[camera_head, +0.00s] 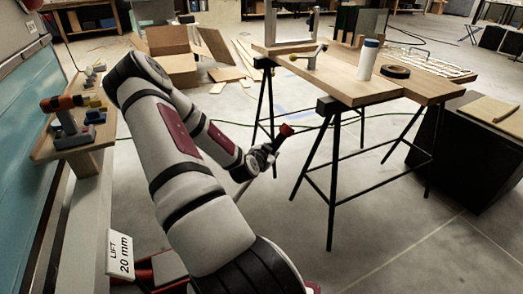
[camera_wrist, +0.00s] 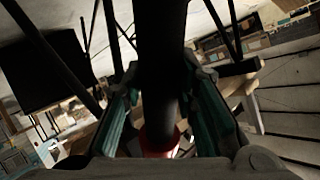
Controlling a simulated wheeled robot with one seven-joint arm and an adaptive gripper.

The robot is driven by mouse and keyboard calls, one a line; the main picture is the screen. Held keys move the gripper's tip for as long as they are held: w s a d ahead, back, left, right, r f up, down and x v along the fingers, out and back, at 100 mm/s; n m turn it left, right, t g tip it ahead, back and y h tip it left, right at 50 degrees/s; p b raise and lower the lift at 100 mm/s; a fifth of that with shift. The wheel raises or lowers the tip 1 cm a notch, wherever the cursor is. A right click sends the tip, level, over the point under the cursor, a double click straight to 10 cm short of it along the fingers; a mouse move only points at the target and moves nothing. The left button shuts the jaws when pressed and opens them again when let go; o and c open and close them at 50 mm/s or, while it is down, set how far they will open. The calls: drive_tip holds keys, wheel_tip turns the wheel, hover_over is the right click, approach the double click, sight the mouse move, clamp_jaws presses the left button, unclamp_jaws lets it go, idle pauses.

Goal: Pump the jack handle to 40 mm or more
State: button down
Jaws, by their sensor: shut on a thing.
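My gripper (camera_head: 262,158) is shut on the jack handle in the middle of the head view. The handle's red end (camera_head: 287,130) sticks out up and to the right past the jaws, and its pale rod (camera_head: 241,190) runs down to the left behind my arm. In the wrist view, my gripper's two greenish fingers (camera_wrist: 163,112) stand on either side of the dark handle (camera_wrist: 162,60), with a red part (camera_wrist: 158,142) low between them. The red jack (camera_head: 150,272) shows at the bottom left, mostly hidden by my arm. A white sign (camera_head: 120,254) beside it reads "LIFT 20 mm".
A wooden trestle table (camera_head: 345,85) stands right of the handle, with a white cylinder (camera_head: 367,60) and a black ring (camera_head: 396,71) on it. A narrow shelf on the left holds an orange drill (camera_head: 62,103). The teal camper side (camera_head: 28,170) borders the left. Floor below the handle is clear.

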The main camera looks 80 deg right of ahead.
drive_tip(key=shift+s+d+f, duration=0.2)
drive_tip(key=shift+s+f, duration=0.35)
drive_tip(key=shift+s, duration=0.05)
drive_tip(key=c, duration=1.2)
unclamp_jaws()
drive_tip(key=shift+s+d+f, duration=0.1)
drive_tip(key=shift+d, duration=0.05)
drive_tip(key=shift+c, duration=0.2)
drive_tip(key=shift+w+r, duration=0.25)
drive_tip(key=v, duration=1.1)
drive_tip(key=shift+a, duration=0.35)
drive_tip(key=shift+r, duration=0.2)
